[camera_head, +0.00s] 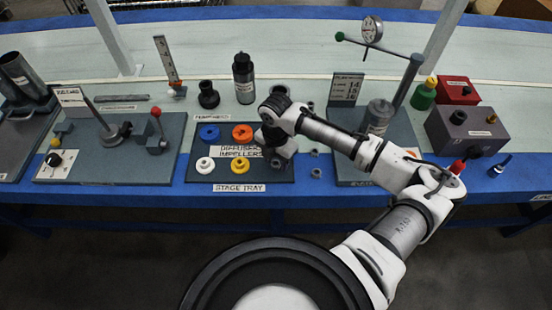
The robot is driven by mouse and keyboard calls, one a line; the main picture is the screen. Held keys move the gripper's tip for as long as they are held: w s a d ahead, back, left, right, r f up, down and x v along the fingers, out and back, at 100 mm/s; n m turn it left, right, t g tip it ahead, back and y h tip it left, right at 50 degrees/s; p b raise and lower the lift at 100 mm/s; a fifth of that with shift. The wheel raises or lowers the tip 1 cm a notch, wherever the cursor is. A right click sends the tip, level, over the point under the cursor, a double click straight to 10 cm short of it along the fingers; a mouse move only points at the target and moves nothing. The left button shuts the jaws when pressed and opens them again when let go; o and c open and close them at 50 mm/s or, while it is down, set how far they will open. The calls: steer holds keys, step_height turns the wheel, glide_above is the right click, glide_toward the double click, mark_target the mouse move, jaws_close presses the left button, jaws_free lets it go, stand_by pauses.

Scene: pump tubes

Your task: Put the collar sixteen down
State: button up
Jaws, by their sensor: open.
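My gripper (277,160) points down over the right part of the dark stage tray (205,178); its fingers are small and dark against the tray. It is open, and I see nothing held in it. Small grey ring-like parts sit just right of the gripper, one near the tray's right edge (316,173) and another slightly behind it (314,153). I cannot tell which, if either, is collar sixteen. A sign (346,89) with numbers, seemingly including 14 and 16, stands behind the right-hand grey plate (350,178).
Blue (208,133), orange (242,132), white (205,165) and yellow (236,166) rings lie on the tray. A left fixture with an upright rod (97,115) and a dial gauge stand (405,80) are upright obstacles.

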step_height(320, 180, up, 12)
steer(key=shift+r, duration=0.15)
stand_by(0.3)
